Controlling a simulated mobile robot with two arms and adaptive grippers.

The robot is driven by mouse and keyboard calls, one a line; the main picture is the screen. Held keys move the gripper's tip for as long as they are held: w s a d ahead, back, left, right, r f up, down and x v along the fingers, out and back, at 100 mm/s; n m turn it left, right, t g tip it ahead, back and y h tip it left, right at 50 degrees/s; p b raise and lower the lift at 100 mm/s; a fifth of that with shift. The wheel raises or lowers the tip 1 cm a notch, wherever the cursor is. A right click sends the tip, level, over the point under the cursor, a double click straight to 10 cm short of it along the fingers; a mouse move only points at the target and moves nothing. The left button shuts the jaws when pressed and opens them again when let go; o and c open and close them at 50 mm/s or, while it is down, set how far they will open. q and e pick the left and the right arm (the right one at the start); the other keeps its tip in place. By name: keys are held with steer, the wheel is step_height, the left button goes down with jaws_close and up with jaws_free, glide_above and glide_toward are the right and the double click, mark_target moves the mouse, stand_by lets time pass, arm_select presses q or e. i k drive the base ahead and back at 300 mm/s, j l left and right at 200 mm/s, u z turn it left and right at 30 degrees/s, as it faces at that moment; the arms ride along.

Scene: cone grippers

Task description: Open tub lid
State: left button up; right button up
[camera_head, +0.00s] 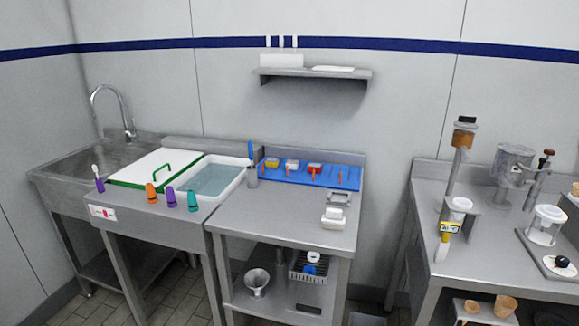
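A white lid (138,163) with a green border lies flat on the left counter, between the sink and a white tub. A green loop handle (163,168) stands up near its right side. The white tub (238,180) directly to its right is uncovered and holds clear bluish water (211,180). I cannot tell whether another tub lies under the lid. Neither of my grippers shows in this view.
Purple, orange and teal cones (171,197) stand along the counter's front edge. The steel sink (80,165) with a tall faucet (110,105) is at left. A blue tray (313,175) with small containers sits right of the tub. The middle counter's front is mostly clear.

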mark_target(159, 160)
steer(key=i+j, duration=0.45)
steer(key=i+j+u, duration=0.1)
steer(key=i+j, duration=0.3)
steer(key=j, duration=0.25)
